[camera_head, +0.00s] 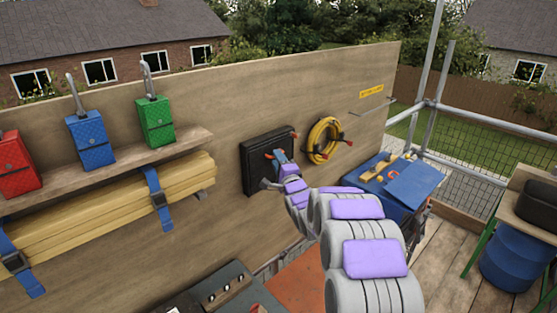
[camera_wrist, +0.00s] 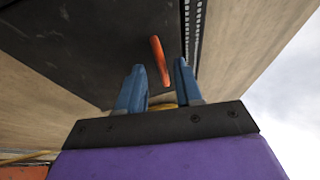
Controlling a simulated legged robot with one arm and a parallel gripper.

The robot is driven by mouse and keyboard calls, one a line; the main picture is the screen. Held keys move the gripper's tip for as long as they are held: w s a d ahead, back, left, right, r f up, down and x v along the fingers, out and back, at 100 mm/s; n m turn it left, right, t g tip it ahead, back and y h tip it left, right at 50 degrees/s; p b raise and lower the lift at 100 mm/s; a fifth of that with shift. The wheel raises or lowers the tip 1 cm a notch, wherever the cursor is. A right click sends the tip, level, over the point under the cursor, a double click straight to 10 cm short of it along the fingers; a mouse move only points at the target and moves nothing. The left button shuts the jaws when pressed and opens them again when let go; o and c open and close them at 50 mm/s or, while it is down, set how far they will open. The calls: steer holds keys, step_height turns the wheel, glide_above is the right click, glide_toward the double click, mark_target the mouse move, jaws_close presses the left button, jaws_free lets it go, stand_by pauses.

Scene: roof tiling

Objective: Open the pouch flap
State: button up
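A black pouch (camera_head: 257,176) is fixed to the plywood wall, and its flap looks closed. An orange pull tab (camera_wrist: 160,60) stands out from the pouch. My gripper (camera_head: 279,156) is in front of the pouch and hides part of its face. The dark pouch surface (camera_wrist: 100,40) and a light stitched or zip-like line (camera_wrist: 194,30) show beyond the fingers.
A yellow coiled cable (camera_head: 313,140) hangs on the wall right of the pouch. A shelf (camera_head: 100,172) with red, blue and green padlock-topped boxes and strapped timber is at left. A blue-topped toolbox (camera_head: 405,185) stands at right, before scaffold rails (camera_head: 480,120).

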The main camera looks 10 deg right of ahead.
steer(key=shift+w+d, duration=0.45)
steer(key=shift+w, duration=0.3)
steer(key=shift+s+r, duration=0.15)
steer(key=shift+r, duration=0.05)
steer(key=shift+c, duration=1.1)
steer(key=shift+a, duration=0.55)
jaws_close()
steer(key=shift+f, duration=0.1)
steer(key=shift+d, duration=0.2)
steer(key=shift+f, duration=0.1)
